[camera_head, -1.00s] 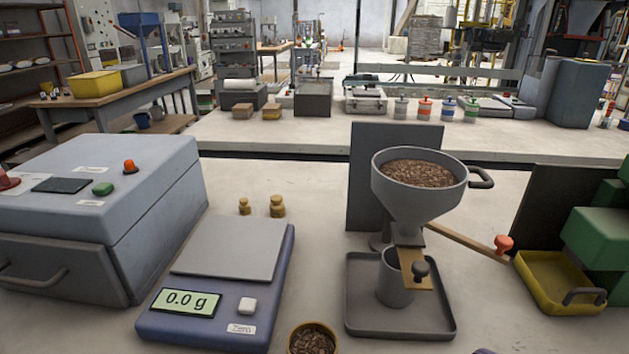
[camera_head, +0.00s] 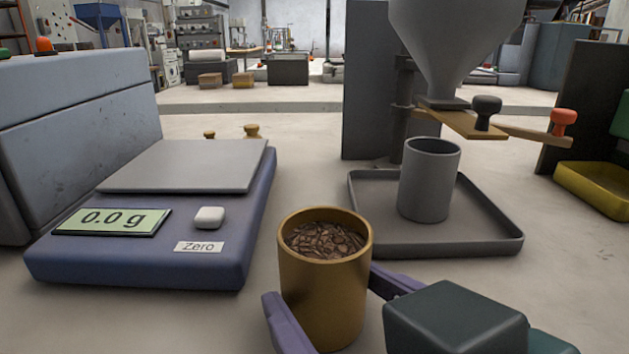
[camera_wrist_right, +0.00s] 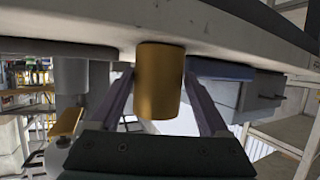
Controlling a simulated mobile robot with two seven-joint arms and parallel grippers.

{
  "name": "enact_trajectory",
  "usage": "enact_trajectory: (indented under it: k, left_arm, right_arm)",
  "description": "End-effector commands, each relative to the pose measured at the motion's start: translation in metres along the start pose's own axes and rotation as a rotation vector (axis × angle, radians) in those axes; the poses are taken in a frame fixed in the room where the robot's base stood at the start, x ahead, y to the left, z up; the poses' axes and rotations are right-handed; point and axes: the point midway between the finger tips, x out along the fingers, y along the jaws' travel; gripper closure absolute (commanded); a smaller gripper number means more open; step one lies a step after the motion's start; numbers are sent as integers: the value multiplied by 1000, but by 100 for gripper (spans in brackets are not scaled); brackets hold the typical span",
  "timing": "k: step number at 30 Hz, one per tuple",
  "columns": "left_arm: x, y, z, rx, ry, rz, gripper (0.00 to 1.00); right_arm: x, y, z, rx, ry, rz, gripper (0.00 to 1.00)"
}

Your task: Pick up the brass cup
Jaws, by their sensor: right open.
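The brass cup (camera_head: 322,295), filled with brown pellets, stands upright at the front of the bench in the head view. My right gripper (camera_head: 323,285) comes in from the lower right, open, with one purple finger on each side of the cup. In the right wrist view the cup (camera_wrist_right: 160,85) is between the two fingers of the gripper (camera_wrist_right: 160,74), with narrow gaps showing beside it. Contact cannot be made out for certain. My left gripper is not in view.
A blue scale (camera_head: 140,250) reading 0.0 g is left of the cup. Behind to the right, a dark tray (camera_head: 480,235) holds a grey cup (camera_head: 428,185) under a hopper (camera_head: 455,45). Two small brass weights (camera_head: 251,131) stand behind the scale. A yellow tray (camera_head: 590,190) is far right.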

Motion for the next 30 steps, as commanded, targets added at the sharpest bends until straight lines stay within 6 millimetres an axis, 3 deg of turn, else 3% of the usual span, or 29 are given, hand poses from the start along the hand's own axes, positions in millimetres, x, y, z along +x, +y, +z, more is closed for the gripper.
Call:
enact_trajectory:
  k: [12, 21, 30]
  left_arm:
    - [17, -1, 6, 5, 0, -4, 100]
    - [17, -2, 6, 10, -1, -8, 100]
    - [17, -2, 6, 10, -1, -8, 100]
  right_arm:
    - [51, 2, -2, 1, 0, 0, 21]
    - [56, 2, -3, 1, -2, 0, 21]
    - [56, 2, -3, 0, -2, 0, 55]
